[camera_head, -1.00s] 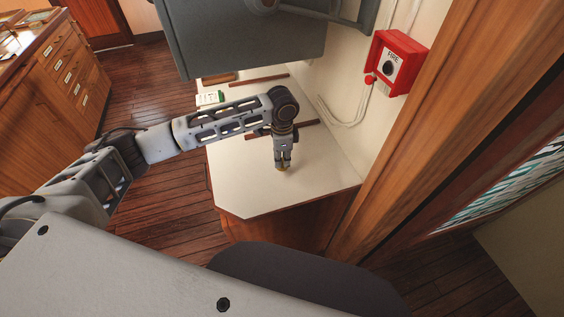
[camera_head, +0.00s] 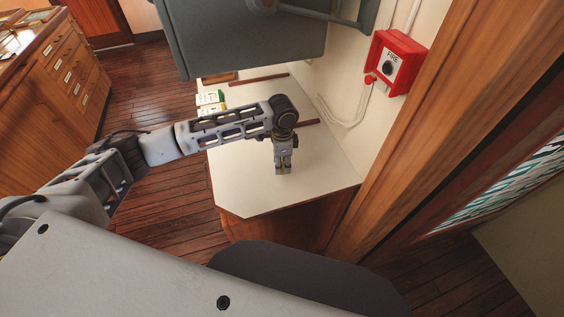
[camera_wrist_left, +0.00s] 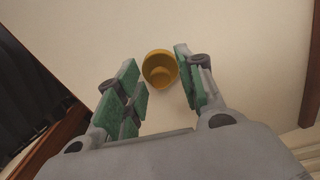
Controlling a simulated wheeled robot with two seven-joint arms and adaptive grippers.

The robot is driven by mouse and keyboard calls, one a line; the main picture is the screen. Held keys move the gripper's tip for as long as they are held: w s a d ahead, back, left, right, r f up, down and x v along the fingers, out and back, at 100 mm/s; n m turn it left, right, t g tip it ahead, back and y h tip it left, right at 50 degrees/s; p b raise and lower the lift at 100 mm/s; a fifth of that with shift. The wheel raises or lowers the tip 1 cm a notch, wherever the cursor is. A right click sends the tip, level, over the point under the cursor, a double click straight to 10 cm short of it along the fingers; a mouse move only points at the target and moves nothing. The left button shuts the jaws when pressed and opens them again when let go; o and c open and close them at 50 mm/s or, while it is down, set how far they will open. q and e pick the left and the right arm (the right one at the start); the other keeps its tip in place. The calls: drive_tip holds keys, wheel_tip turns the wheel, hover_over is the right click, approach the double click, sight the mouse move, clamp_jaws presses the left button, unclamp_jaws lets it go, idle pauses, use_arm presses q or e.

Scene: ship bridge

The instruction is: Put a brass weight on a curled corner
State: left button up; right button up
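The brass weight (camera_wrist_left: 160,69) is a small round yellow piece standing on the pale table top (camera_head: 245,185). In the left wrist view it lies between the fingertips of my left gripper (camera_wrist_left: 159,85), with gaps on both sides. In the head view my left gripper (camera_head: 283,171) points down at the table top, fingers apart, and only a trace of yellow shows between them. The gripper is open and not holding the weight. I cannot make out a curled corner in either view. My right gripper is not in view.
Dark wooden strips (camera_head: 258,80) and green-and-white cards (camera_head: 210,98) lie toward the back of the table. A grey cabinet (camera_head: 245,40) overhangs its far end. A wall with a red fire box (camera_head: 396,63) bounds the right. The table's front is clear.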

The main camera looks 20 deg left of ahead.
use_arm(q)
drive_tip(key=shift+r, duration=0.15)
wheel_tip(320, 180, up, 12)
drive_tip(key=shift+b, duration=0.45)
idle(0.5)
